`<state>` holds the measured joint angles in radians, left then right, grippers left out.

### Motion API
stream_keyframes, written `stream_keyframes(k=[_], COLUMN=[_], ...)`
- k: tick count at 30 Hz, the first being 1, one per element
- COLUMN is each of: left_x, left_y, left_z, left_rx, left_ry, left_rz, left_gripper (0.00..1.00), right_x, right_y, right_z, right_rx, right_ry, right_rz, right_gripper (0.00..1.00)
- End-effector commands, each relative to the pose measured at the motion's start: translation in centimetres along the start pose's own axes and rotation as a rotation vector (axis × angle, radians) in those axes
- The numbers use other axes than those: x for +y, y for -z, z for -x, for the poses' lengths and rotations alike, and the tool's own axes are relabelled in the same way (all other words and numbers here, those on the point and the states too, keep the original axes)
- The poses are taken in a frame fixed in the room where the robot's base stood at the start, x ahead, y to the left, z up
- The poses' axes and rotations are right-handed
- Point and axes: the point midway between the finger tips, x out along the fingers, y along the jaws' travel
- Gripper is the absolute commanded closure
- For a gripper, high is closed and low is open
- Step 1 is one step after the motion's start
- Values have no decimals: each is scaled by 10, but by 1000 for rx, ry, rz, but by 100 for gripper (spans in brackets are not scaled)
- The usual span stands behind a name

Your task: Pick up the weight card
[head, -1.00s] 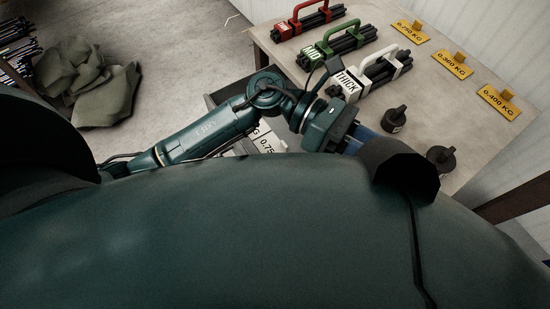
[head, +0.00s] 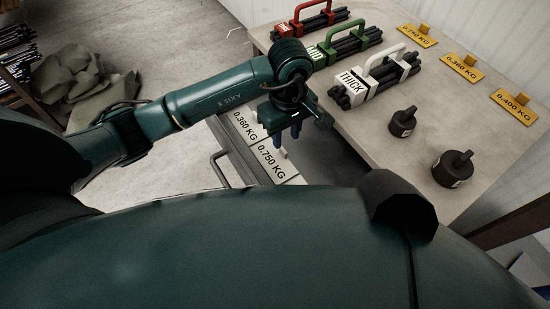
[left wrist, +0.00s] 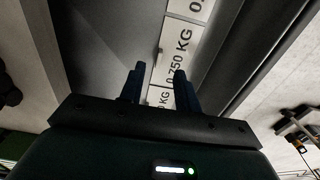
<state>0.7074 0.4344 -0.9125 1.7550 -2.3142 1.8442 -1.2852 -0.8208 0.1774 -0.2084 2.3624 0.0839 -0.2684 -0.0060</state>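White weight cards lie in the open drawer (head: 233,165) under the table. The card reading 0.360 KG (head: 244,127) and the card reading 0.750 KG (head: 277,160) show in the head view. In the left wrist view the 0.750 KG card (left wrist: 180,58) lies beyond the fingertips, with another card (left wrist: 191,8) at the top edge and part of one (left wrist: 158,97) between the fingers. My left gripper (head: 287,134) is over the drawer, fingers pointing down. Its fingers (left wrist: 158,82) are apart with nothing gripped. My right gripper is not in view.
The table (head: 370,135) holds rod bundles with red (head: 308,18), green (head: 343,38) and white (head: 378,77) handles. Two dark weights (head: 402,123) (head: 453,168) stand nearer. Yellow weight labels (head: 463,67) line the far edge. Grey cloth (head: 80,85) lies on the floor left.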

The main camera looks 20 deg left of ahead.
Motion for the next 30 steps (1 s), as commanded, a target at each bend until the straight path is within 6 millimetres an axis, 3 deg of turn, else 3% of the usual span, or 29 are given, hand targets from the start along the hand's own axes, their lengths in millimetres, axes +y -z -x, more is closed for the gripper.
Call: stream_keyframes(k=[7,16,25,30], left_x=[0,0,0,0], left_y=[1,7,8,8], left_z=[-20,-60,-64,-63], left_rx=[-2,-3,0,-1], left_ry=[0,0,-2,-2], left_rz=[1,0,-1,-1], left_gripper=[67,67,68,82], right_x=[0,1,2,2], right_y=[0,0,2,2], right_z=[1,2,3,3], right_rx=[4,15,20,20], right_ry=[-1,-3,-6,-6], right_rz=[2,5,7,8], right_gripper=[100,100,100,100])
